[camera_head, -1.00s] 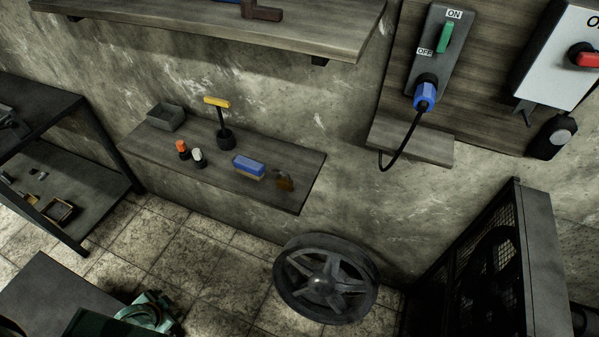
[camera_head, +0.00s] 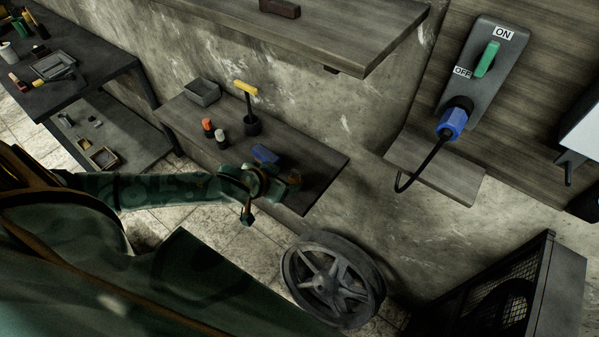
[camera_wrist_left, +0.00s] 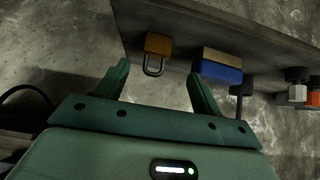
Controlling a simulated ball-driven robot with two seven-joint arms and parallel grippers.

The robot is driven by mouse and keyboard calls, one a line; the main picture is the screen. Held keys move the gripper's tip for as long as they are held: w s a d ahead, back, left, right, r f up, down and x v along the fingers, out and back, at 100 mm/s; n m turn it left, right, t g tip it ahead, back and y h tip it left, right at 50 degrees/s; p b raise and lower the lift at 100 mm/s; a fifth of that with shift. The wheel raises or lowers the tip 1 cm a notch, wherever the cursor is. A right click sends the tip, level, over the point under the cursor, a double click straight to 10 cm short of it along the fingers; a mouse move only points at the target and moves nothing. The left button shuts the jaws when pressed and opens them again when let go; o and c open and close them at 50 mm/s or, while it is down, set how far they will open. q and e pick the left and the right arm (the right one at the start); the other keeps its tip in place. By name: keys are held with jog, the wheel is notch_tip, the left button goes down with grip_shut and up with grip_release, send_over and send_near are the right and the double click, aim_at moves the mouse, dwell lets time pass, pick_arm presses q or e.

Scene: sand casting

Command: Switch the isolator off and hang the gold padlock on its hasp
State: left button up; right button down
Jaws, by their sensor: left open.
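The gold padlock (camera_wrist_left: 157,45) shows in the left wrist view at the edge of the low wall shelf, its dark shackle toward me. My left gripper (camera_wrist_left: 159,76) is open, its two fingers apart on either side of the padlock in the picture; no contact shows. In the head view the padlock (camera_head: 294,178) is small, just beyond my left gripper (camera_head: 274,184). A grey-white box (camera_head: 582,135) is cut off at the right edge; its front is out of view. A grey switch unit (camera_head: 484,72) has a green lever, ON and OFF labels. My right gripper is not in view.
The low shelf (camera_head: 318,170) also holds a blue block (camera_head: 264,154), orange-topped and white-topped bottles, a yellow-handled tool (camera_head: 248,105) and a grey tray (camera_head: 202,91). A spoked wheel (camera_head: 332,280) stands below. A wooden ledge (camera_head: 436,170) and mesh cage (camera_head: 505,300) are at right.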

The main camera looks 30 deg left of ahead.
aim_at(295, 179)
pick_arm(q)
jog(key=x, duration=0.3)
jog(key=shift+s+b, duration=0.1)
jog(key=shift+b, duration=0.2)
jog(key=x, duration=0.2)
jog(key=b+x, duration=0.1)
jog(key=x, duration=0.2)
jog(key=shift+w+d+f+b, duration=0.2)
jog(key=shift+d+b, duration=0.15)
jog(key=shift+b, duration=0.05)
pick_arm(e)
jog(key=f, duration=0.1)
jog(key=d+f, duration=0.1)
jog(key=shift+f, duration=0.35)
pick_arm(q)
jog(key=c, duration=1.1)
